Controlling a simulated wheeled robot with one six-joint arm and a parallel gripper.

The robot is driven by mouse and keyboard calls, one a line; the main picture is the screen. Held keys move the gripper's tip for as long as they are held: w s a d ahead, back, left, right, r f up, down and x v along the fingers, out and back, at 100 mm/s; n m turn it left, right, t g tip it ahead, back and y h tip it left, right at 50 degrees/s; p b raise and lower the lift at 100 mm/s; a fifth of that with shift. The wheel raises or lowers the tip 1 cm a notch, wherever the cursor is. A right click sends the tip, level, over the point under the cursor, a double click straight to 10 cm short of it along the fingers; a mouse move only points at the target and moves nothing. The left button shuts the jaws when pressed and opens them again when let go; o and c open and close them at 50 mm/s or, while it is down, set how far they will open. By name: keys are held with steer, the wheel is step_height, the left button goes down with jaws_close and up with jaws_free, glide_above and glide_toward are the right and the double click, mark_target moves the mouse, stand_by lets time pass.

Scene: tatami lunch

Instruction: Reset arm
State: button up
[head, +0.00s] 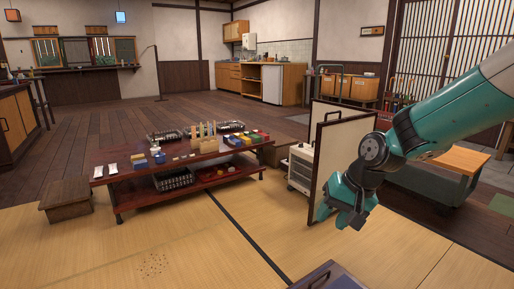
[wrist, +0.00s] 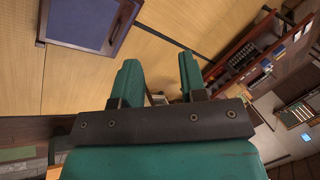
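My arm is teal with dark joints and reaches in from the right side of the head view, bent downward. My gripper (head: 339,215) hangs low above the tatami, in front of a cream folding screen (head: 344,150). In the wrist view my gripper (wrist: 159,62) has its two teal fingers apart, with only floor and background seen between them. It holds nothing that I can see.
A low dark-red table (head: 140,160) with small goods stands left of my gripper. A wooden step (head: 66,196) is at its left end. A blue-topped box (head: 330,278) lies at the near edge. A wood-topped cart (head: 455,163) stands behind my arm. Open tatami lies between.

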steer(key=s+a+r+n+g+p, duration=0.1)
steer(key=s+r+n+p, duration=0.15)
steer(key=s+r, duration=0.45)
steer(key=s+r+n+p, duration=0.1)
steer(key=s+r+n, duration=0.15)
steer(key=s, duration=0.85)
steer(key=s+a+r+n+g+p, duration=0.15)
steer(key=s+r+n, duration=0.25)
steer(key=s, duration=0.4)
step_height(320, 180, up, 38)
steer(key=p, duration=3.8)
steer(key=shift+s+d, duration=0.25)
steer(key=shift+d, duration=0.1)
